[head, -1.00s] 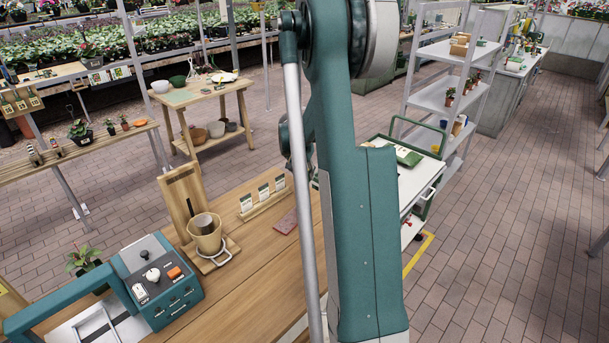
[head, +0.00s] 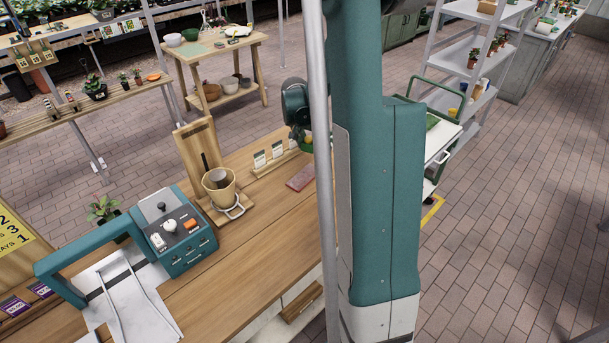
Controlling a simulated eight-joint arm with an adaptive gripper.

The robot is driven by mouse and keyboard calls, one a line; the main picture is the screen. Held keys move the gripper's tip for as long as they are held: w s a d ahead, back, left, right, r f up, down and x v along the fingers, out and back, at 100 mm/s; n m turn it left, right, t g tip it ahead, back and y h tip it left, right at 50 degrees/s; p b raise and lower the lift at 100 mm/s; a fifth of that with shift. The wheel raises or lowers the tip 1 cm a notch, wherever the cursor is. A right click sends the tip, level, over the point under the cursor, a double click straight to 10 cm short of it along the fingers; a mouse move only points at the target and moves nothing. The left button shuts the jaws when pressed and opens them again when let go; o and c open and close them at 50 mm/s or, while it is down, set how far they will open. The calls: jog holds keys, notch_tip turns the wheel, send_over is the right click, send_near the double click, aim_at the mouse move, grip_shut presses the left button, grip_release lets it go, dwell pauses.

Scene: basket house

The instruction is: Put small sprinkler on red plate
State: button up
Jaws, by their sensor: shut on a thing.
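My arm stands large in the middle of the head view and hides what is behind it. A dark round joint of mine shows at its left edge. My gripper's fingers do not show, so I cannot see what they hold. A small green and yellow bit (head: 307,142) shows just below that joint; I cannot tell what it is. No small sprinkler can be made out. A flat red rectangular piece (head: 300,178) lies on the wooden table (head: 235,270), left of my arm. I cannot tell whether it is the red plate.
On the table stand a tan pot (head: 219,187) on a wooden stand, a card holder (head: 272,158) and a teal control box (head: 180,240). A green-framed cart (head: 440,135) is partly hidden behind my arm. Brick floor (head: 520,230) lies open at the right.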

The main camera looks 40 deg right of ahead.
jog(key=s+a, duration=0.1)
jog(key=a, duration=0.2)
jog(key=s+a, duration=0.1)
jog(key=a, duration=0.1)
jog(key=shift+s+a+r, duration=0.15)
jog(key=shift+s+r, duration=0.05)
jog(key=shift+s, duration=0.15)
jog(key=shift+f, duration=0.1)
send_near(306, 173)
jog(key=shift+w+d+f, duration=0.15)
jog(key=shift+d+f, duration=0.05)
jog(key=shift+d, duration=0.25)
jog(key=shift+w+d+f, duration=0.15)
jog(key=shift+w+d, duration=0.05)
jog(key=shift+d, duration=0.25)
jog(key=shift+f, duration=2.05)
jog(key=shift+f, duration=0.15)
jog(key=o, duration=0.9)
jog(key=shift+o, duration=0.2)
